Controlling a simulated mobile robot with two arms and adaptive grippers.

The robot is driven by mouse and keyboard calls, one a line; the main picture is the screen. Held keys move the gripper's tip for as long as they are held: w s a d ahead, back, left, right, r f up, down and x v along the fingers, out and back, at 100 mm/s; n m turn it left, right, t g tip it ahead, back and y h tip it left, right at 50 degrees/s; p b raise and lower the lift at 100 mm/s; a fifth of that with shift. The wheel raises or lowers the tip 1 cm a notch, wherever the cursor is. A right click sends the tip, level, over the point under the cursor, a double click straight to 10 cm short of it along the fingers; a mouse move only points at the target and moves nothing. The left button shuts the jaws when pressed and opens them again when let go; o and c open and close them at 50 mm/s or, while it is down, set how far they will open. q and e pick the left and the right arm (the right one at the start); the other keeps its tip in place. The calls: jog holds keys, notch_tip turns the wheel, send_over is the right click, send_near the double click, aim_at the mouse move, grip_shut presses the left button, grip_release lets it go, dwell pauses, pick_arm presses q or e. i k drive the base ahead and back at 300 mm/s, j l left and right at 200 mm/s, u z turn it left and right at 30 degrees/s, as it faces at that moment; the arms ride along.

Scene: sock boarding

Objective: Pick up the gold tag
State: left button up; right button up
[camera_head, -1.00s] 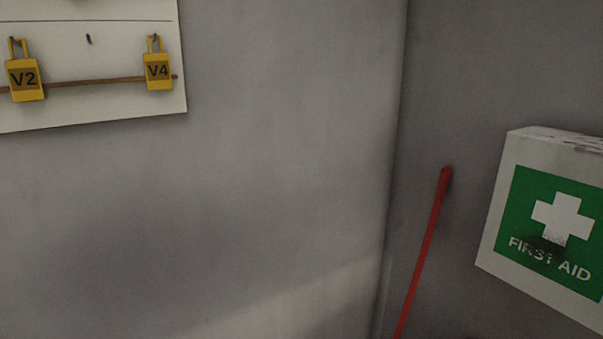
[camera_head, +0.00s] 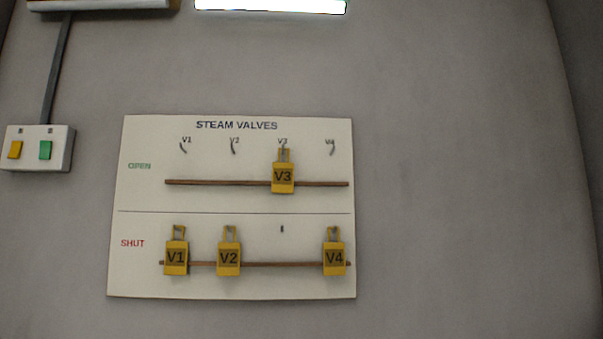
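Several gold-yellow tags hang on a white board (camera_head: 135,225) headed "STEAM VALVES" on the wall. Tag V3 (camera_head: 283,178) hangs alone on a hook in the upper row, marked OPEN. Tag V1 (camera_head: 176,258), tag V2 (camera_head: 229,258) and tag V4 (camera_head: 334,258) hang in the lower row, marked SHUT. The other upper hooks and the lower hook under V3 are bare. Neither of my grippers shows in the head view.
A white switch box (camera_head: 62,150) with a yellow and a green switch is on the wall at the left, with a conduit (camera_head: 57,70) above it. A bright light (camera_head: 270,6) is at the top. The wall right of the board is bare.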

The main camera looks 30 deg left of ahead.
aim_at(175, 260)
jog(key=u, duration=1.5)
